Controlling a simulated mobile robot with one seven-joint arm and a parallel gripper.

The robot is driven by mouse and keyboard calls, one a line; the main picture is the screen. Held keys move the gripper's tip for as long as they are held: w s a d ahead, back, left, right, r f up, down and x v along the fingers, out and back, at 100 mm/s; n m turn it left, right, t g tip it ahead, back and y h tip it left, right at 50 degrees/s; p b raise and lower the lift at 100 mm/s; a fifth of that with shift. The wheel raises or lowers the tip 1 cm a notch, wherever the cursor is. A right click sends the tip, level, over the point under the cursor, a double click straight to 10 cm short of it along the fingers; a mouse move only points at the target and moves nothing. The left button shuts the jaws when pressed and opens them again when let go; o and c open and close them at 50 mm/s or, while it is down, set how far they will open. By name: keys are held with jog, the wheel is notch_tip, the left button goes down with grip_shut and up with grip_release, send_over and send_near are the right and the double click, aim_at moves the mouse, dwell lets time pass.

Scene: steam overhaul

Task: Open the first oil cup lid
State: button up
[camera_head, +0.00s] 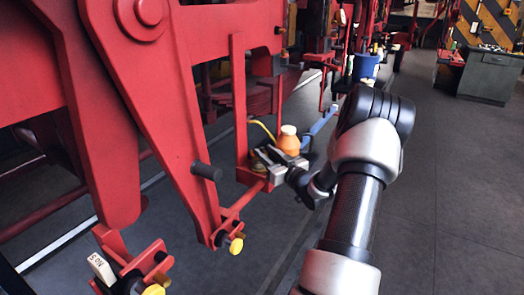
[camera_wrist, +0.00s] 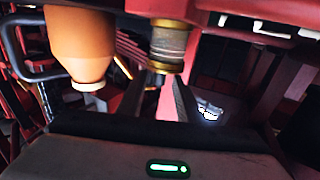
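A knurled grey cylinder with brass bands (camera_wrist: 169,48), which looks like an oil cup with its lid, is at the top centre of the wrist view. My gripper (camera_wrist: 164,82) points at it, with its two dark fingers apart and a gap between them. The fingertips are close to the brass end; I cannot tell whether they touch it. In the head view my gripper (camera_head: 258,158) is beside the red linkage, and it mostly hides the cup. An orange container with a pale cap (camera_head: 288,140) stands just behind it; it also shows in the wrist view (camera_wrist: 80,45).
A red hanging lever (camera_head: 165,110) and a horizontal red rod (camera_head: 240,200) are close left of my gripper. A blue bar (camera_head: 322,122) is just to the right of the orange container. A blue bucket (camera_head: 365,67) stands further back.

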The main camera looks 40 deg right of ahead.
jog(key=shift+w+d, duration=0.15)
jog(key=shift+w, duration=1.25)
grip_shut()
jog(key=shift+r, duration=0.1)
